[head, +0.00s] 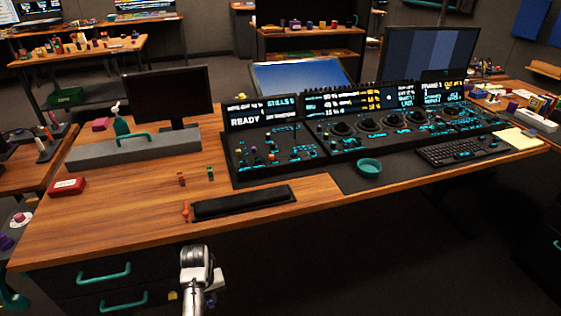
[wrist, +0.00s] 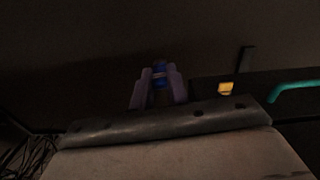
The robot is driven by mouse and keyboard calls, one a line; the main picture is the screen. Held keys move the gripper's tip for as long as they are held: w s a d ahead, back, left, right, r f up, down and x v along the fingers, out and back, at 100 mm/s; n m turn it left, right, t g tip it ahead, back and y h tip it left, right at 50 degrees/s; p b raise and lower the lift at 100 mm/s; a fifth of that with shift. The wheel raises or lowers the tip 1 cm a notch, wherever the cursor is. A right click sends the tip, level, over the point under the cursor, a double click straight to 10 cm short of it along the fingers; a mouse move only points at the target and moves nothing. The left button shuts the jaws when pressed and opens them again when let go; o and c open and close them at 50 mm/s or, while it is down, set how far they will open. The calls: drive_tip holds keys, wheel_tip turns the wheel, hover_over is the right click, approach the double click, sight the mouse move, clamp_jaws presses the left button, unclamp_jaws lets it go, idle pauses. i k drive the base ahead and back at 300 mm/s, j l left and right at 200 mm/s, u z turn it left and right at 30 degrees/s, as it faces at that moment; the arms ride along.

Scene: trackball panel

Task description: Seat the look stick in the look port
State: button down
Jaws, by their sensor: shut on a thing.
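My gripper (wrist: 160,74) shows in the wrist view, its two purple-grey fingers shut on a small blue piece (wrist: 160,80). Most of the piece is hidden between the fingers, and I cannot tell for sure that it is the look stick. In the head view only my arm shows at the bottom, in front of the desk; the fingers cannot be made out there. The control panel (head: 275,150) stands on the desk with lit cyan marks, small knobs and a "READY" screen (head: 248,115). I cannot tell which spot on it is the look port.
The wooden desk (head: 110,210) has a black pad (head: 243,202) at its front edge. Drawers with teal handles (head: 104,273) are below the front edge.

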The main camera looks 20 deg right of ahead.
sight(312, 158)
drive_tip(key=j+z, duration=0.15)
drive_tip(key=z, duration=0.85)
drive_tip(key=k+j, duration=0.1)
drive_tip(key=j, duration=0.75)
drive_tip(key=k, duration=0.05)
